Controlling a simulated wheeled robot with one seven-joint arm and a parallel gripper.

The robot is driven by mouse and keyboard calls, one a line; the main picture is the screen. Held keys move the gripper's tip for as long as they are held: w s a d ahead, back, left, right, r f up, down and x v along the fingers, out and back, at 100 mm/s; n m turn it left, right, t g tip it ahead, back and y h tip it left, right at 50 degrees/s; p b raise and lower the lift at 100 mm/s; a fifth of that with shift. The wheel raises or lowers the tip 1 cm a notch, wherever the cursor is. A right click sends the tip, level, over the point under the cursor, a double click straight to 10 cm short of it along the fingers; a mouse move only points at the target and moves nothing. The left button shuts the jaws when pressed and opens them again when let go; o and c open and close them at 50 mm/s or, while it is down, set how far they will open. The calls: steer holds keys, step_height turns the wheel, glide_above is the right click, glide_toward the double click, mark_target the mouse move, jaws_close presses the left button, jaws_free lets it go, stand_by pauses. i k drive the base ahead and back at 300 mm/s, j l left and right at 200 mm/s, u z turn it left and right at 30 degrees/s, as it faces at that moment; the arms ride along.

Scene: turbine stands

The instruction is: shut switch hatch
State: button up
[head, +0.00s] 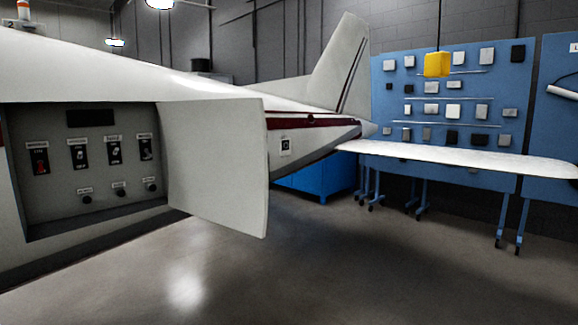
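The switch hatch (217,165) is a flat pale grey door on the side of a white aircraft body (120,82). It stands open, swung outward from the right edge of a recessed switch panel (80,130). The panel shows several toggle switches with labels, a row of small knobs below and a dark rectangle at the top. One switch at the left (40,160) is red. My gripper is not in view.
The aircraft's tail fin (342,62) and tailplane (460,158) extend to the right. Blue racks (440,85) with small grey boxes and a blue cabinet (317,180) stand behind. The grey floor (330,270) in front is clear.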

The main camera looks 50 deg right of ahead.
mark_target(218, 154)
steer(key=z, duration=2.15)
steer(key=i+l+z, duration=0.35)
steer(key=i+z, duration=0.35)
steer(key=i, duration=0.15)
steer(key=i+z, duration=0.35)
steer(key=i+u, duration=0.2)
steer(key=i, duration=0.45)
steer(key=i+l+u, duration=0.15)
steer(key=i, duration=0.5)
steer(key=i+l+u, duration=0.2)
steer(key=i, duration=0.45)
steer(key=i+u, duration=0.1)
steer(key=u, duration=0.35)
steer(key=i+u, duration=0.1)
steer(key=u, duration=0.35)
steer(key=i+u, duration=0.1)
steer(key=u, duration=0.4)
steer(key=l+u, duration=0.1)
steer(key=u, duration=0.35)
